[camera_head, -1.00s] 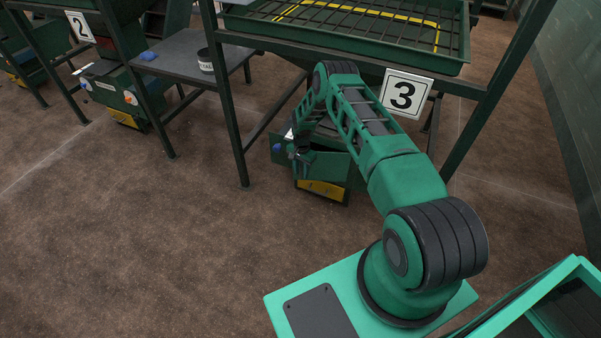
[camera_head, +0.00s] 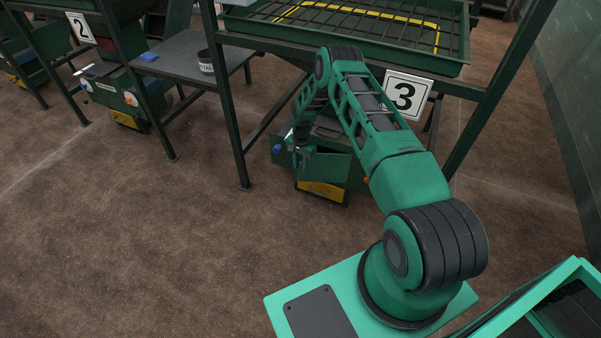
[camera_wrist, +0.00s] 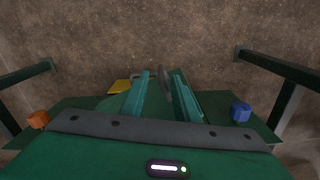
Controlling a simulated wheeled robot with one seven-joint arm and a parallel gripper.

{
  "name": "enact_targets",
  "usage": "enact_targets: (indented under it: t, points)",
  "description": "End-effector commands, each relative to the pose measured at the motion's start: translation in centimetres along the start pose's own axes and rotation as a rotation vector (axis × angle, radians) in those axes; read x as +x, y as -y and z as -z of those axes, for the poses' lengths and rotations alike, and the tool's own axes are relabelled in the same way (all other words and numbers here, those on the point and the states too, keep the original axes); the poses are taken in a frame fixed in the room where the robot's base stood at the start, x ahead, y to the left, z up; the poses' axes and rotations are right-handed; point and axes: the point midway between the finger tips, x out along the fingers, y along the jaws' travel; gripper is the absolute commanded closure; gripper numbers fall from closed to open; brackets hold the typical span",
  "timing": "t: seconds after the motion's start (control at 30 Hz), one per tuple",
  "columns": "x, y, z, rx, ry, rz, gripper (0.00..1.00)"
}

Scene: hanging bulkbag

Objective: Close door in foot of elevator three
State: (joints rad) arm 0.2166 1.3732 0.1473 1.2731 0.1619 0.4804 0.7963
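The foot of elevator three (camera_head: 283,158) is a low green box under the frame with the number 3 sign (camera_head: 407,95). A green panel (camera_head: 328,167), which looks like its door, shows on the front above a yellow plate (camera_head: 321,191). My gripper (camera_head: 300,160) is low at the panel's left side; whether it touches cannot be told. In the wrist view my gripper (camera_wrist: 162,92) has its two green fingers apart, with a grey rounded part (camera_wrist: 165,80) showing beyond the gap. The yellow plate is partly hidden there (camera_wrist: 120,87).
A blue knob (camera_wrist: 240,112) and an orange knob (camera_wrist: 38,120) flank my gripper. Dark frame legs (camera_head: 232,125) stand close by on both sides. A grey table (camera_head: 185,65) holds a cup (camera_head: 206,62) and a blue item (camera_head: 149,56). The brown floor in front is clear.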

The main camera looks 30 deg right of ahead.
Motion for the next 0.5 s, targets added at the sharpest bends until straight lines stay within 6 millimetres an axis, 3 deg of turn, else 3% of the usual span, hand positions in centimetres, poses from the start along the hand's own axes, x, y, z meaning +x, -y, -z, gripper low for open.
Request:
enact_targets:
  t: [0.2,0.5]
  points:
    - [-3.8,0.0,0.1,0.001,-0.002,0.0,0.72]
    - [-5.8,-0.1,0.1,0.001,0.0,-0.003,0.72]
